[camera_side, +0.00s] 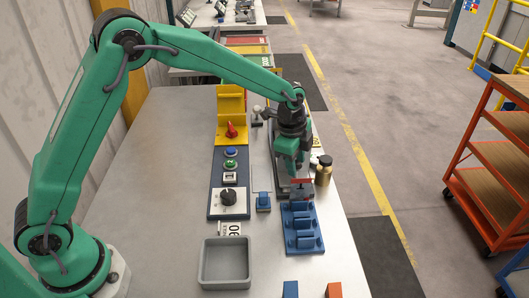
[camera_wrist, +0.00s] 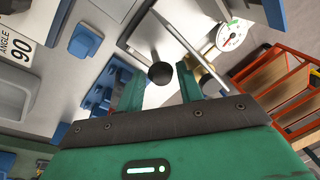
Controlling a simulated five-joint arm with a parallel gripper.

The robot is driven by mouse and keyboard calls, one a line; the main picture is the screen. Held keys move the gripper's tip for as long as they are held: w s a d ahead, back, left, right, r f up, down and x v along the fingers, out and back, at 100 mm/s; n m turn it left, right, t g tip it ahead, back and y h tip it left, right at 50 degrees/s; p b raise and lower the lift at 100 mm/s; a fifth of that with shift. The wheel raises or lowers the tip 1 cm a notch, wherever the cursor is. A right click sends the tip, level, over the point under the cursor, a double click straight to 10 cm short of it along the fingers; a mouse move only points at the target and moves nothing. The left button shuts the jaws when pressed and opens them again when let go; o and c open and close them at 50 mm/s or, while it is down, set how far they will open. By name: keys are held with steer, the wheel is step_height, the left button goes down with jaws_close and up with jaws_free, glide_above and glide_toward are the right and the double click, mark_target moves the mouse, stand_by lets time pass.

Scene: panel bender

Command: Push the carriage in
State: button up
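My gripper (camera_side: 303,172) is low over the right part of the bench, at a grey fixture (camera_side: 282,165) that the arm partly covers. In the wrist view my gripper (camera_wrist: 159,86) has its two green fingers apart. A round black knob (camera_wrist: 161,73) shows between and just beyond the fingertips; I cannot tell whether they touch it. The knob appears to belong to the grey metal mechanism, but the carriage itself cannot be told apart clearly. A small red part (camera_side: 303,182) shows just below the fingers in the side view.
A blue slotted block (camera_side: 302,228) stands in front of the fixture. A brass cylinder (camera_side: 323,170) is close to its right; a white dial gauge (camera_wrist: 232,36) shows in the wrist view. The control panel (camera_side: 229,171) and grey tray (camera_side: 225,281) are left. The bench's far left is clear.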

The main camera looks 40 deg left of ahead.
steer(key=shift+w+f, duration=0.2)
steer(key=shift+f, duration=0.7)
jaws_close()
steer(key=shift+w+a, duration=2.95)
jaws_free()
steer(key=shift+r, duration=0.15)
step_height(320, 180, up, 8)
steer(key=s, duration=0.1)
steer(key=shift+s+f, duration=0.25)
